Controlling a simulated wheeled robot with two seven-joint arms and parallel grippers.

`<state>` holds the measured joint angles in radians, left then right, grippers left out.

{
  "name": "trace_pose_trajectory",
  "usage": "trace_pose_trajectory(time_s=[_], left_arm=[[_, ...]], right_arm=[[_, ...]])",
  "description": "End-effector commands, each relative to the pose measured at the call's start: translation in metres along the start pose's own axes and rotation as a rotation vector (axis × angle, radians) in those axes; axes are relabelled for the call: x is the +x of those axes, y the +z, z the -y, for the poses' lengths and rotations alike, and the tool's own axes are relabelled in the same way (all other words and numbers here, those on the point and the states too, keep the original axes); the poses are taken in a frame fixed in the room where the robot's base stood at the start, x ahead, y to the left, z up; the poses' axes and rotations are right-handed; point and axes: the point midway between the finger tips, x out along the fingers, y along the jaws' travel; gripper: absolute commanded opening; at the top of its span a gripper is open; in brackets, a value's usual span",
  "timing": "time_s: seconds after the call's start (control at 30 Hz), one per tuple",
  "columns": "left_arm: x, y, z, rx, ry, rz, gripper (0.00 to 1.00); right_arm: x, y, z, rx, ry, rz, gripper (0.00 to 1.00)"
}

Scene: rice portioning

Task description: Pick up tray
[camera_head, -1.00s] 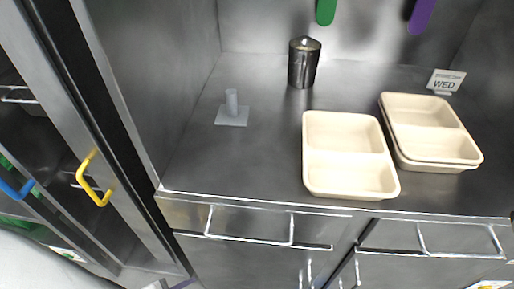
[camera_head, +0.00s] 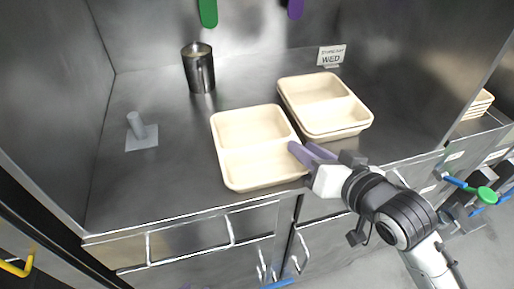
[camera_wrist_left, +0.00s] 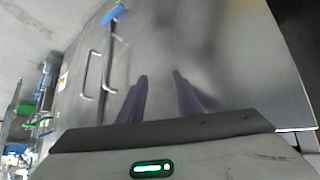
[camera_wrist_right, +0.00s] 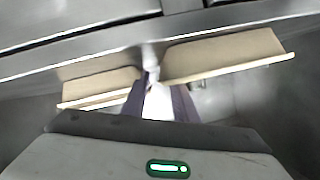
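A beige two-compartment tray (camera_head: 262,168) lies flat and empty on the steel counter, near its front edge. A stack of similar beige trays (camera_head: 318,132) stands just to its right and farther back. My right gripper (camera_head: 301,147) is at the right side of the single tray, in the gap by the stack. Its purple fingers are apart; contact with the tray is unclear. In the right wrist view, two beige tray bodies (camera_wrist_right: 225,56) flank the fingers. My left gripper (camera_wrist_left: 160,76) shows only in its wrist view, open and empty, in front of steel cabinet fronts.
A dark metal cup (camera_head: 199,70) and a grey post on a square base (camera_head: 141,136) stand on the left of the counter. More trays (camera_head: 478,103) are at the far right. The counter's left part is mostly bare.

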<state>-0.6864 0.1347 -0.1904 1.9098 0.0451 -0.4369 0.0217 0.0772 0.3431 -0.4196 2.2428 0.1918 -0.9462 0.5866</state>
Motion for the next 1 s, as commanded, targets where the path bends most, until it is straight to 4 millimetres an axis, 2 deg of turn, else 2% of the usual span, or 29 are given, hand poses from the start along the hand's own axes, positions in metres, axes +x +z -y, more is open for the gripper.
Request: trace_pose_trajectory(time_s=[0.2, 0.3, 0.57, 0.73, 1.0], left_arm=[[-0.001, -0.001, 0.0, 0.001, 0.0, 0.0, 0.31], [-0.001, -0.001, 0.0, 0.001, -0.001, 0.0, 0.31], [-0.001, -0.001, 0.0, 0.001, -0.001, -0.001, 0.31], [-0.001, -0.001, 0.001, 0.001, -0.001, -0.001, 0.31], [-0.001, -0.001, 0.0, 0.001, -0.001, -0.001, 0.31]], right_arm=[[0.033, -0.004, 0.004, 0.001, 0.0, 0.0, 0.26], [0.043, -0.004, 0.004, 0.0, -0.001, -0.001, 0.26], [0.046, -0.004, 0.004, -0.001, 0.0, -0.001, 0.26], [0.046, -0.004, 0.004, 0.0, 0.0, 0.0, 0.01], [0.046, -0.002, 0.003, 0.0, 0.001, 0.002, 0.0]])
